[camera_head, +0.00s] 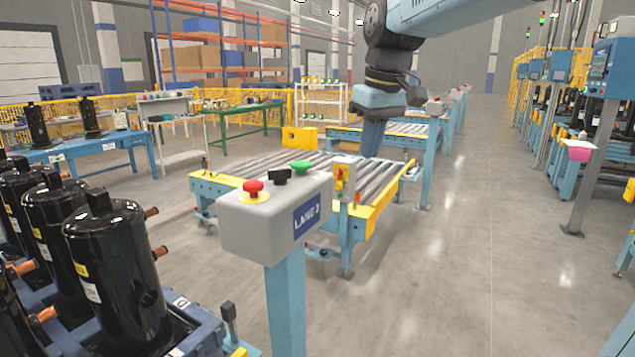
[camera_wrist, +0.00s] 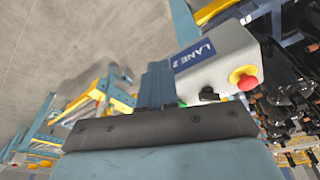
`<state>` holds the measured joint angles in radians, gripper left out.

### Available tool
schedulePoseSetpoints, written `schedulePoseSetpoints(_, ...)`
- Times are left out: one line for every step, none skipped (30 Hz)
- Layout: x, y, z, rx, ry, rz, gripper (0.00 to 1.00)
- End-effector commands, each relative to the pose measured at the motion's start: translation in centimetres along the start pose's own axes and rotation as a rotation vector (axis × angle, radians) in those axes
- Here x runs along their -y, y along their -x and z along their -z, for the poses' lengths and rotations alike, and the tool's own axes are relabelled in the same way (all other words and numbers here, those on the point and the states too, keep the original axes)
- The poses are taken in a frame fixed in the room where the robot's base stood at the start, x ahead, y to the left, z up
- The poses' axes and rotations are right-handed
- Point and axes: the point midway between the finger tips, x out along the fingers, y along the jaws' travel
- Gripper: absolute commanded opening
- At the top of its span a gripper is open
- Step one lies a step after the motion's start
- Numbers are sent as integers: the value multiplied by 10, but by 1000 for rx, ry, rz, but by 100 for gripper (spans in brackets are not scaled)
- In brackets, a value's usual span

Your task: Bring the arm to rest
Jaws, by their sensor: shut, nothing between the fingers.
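My arm reaches in from the top right of the head view, and my gripper (camera_head: 372,150) hangs from it with its fingers pointing down. The fingers are together with nothing between them. In the head view they appear over the roller conveyor (camera_head: 300,166), behind the LANE 2 control box (camera_head: 262,222). The wrist view also shows the closed blue fingers (camera_wrist: 155,84) beyond a dark bracket, with the control box (camera_wrist: 215,65) beside them in the picture. Whether the fingers touch anything is hard to tell, but I see no contact.
The box carries a red button (camera_head: 253,188), a black switch (camera_head: 279,177) and a green button (camera_head: 301,167). Black compressors (camera_head: 115,265) stand on a pallet at the left front. Blue machine stands (camera_head: 604,75) line the right. The floor (camera_head: 465,250) between is clear.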

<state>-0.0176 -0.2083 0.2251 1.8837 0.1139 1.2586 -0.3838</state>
Motion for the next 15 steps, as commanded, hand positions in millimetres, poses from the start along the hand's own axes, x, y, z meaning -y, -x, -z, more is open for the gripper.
schedulePoseSetpoints(-1, 0, -18, -14, -39, -23, 0)
schedulePoseSetpoints(-3, 0, -28, -22, -62, -35, 0)
schedulePoseSetpoints(-5, -2, -41, -33, -94, -51, 0)
schedulePoseSetpoints(-6, -2, -50, -43, -117, -63, 0)
schedulePoseSetpoints(-7, -4, -60, -52, -140, -73, 0)
schedulePoseSetpoints(-8, -6, -73, -64, -172, -86, 0)
schedulePoseSetpoints(-9, -7, -83, -74, -195, -96, 0)
schedulePoseSetpoints(-10, -9, -93, -84, -218, -106, 0)
schedulePoseSetpoints(-11, -12, -106, -97, -249, -118, 0)
schedulePoseSetpoints(-11, -14, -116, -107, -272, -127, 0)
schedulePoseSetpoints(-12, -16, -125, -118, -294, -135, 0)
schedulePoseSetpoints(-12, -20, -138, -133, -326, -144, 0)
schedulePoseSetpoints(-13, -23, -148, -145, -347, -151, 0)
schedulePoseSetpoints(-13, -26, -157, -155, -370, -157, 0)
schedulePoseSetpoints(-13, -30, -170, -170, -399, -165, 0)
